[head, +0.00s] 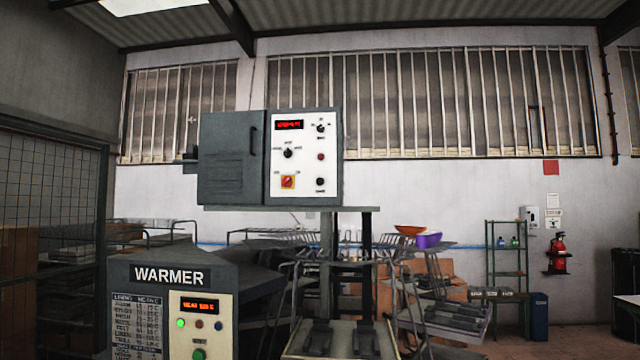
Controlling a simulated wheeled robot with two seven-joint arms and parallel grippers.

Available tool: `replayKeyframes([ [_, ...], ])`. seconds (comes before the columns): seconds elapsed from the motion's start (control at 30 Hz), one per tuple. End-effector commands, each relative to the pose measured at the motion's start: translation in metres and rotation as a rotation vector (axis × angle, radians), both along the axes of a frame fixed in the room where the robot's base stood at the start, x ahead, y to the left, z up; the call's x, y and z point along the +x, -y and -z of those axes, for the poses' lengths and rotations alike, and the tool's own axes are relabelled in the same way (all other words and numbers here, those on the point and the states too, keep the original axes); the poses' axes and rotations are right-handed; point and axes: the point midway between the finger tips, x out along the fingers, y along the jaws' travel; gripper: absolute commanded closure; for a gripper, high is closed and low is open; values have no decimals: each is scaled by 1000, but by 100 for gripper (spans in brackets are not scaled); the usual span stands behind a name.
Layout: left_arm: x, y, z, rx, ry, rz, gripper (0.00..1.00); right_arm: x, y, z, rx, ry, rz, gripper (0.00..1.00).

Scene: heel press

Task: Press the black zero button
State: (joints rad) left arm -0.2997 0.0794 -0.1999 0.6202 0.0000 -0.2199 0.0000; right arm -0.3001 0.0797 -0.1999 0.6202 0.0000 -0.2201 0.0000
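The heel press has a grey control cabinet (233,160) with a white panel (304,168) on its right. The panel carries a red-lit display (289,125), a black knob at upper right (320,128) and a black knob at middle left (288,153). A small dark red button (320,157) sits above a round black control (320,181) at lower right. The labels are too small to read, so I cannot tell which black control is the zero button. Neither gripper is in view.
A grey box marked WARMER (168,277) stands at lower left, with a lit display and several coloured buttons. Metal racks flank the press column; an orange bowl (409,230) and purple bin (428,240) sit right. A green shelf (507,262) stands farther back.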

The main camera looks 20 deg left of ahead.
Motion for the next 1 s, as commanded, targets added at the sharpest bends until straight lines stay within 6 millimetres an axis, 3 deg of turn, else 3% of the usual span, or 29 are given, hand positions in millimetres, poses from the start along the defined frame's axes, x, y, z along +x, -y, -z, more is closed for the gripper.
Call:
replayKeyframes([
  [0.03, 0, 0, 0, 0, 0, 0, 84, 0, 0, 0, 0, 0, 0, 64],
  [0.17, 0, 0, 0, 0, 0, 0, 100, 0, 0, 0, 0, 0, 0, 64],
  [1.0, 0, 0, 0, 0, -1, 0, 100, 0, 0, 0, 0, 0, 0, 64],
])
